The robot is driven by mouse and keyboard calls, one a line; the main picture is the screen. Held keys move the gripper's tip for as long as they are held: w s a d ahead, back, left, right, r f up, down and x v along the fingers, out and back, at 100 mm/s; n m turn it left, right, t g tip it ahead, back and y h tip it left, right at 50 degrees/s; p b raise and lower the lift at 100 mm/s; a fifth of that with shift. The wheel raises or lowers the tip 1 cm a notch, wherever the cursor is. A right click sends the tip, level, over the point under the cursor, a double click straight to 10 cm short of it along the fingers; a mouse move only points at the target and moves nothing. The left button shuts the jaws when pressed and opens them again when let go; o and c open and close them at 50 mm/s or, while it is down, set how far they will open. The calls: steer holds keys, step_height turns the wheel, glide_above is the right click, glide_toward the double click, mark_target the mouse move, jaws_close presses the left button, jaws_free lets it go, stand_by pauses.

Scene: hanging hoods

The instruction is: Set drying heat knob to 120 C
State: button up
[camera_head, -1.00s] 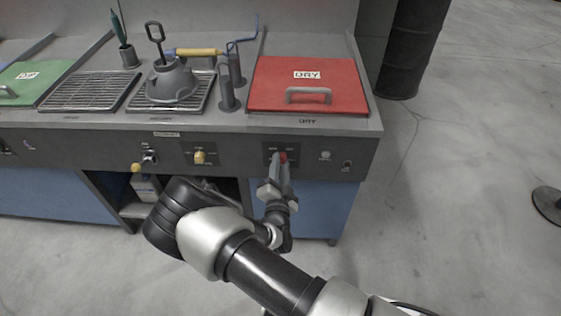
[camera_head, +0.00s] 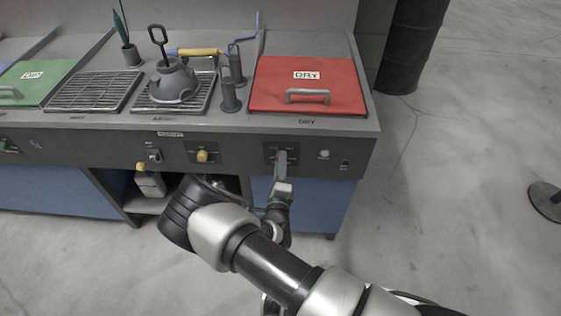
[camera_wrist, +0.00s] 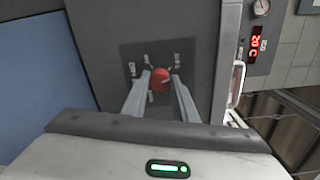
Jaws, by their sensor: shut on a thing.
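The drying heat knob is a red knob (camera_wrist: 160,79) on a dark square plate on the front panel, below the red DRY lid. My gripper (camera_wrist: 160,84) is at the knob, with one finger on each side, and is shut on it. In the head view my gripper (camera_head: 281,158) covers most of the knob. Small labels stand around the knob in the wrist view, too small to read. A red display (camera_wrist: 256,44) beside a round gauge (camera_wrist: 262,8) appears to read 20 C.
The red DRY lid (camera_head: 340,85) with its handle is closed above. A yellow knob (camera_head: 202,156) and a switch (camera_head: 154,155) are on the panel to the left. A white button (camera_head: 323,154) is just right. A dark barrel (camera_head: 410,45) stands on open floor at the right.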

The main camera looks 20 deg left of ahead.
steer(key=m+p, duration=0.2)
steer(key=m, duration=0.9)
stand_by(0.5)
steer(key=o, duration=1)
steer(key=shift+r, duration=0.1)
steer(key=shift+o, duration=0.2)
steer(key=shift+s, duration=0.1)
steer(key=p+v, duration=0.1)
steer(key=v, duration=1.6)
steer(key=shift+s, duration=0.15)
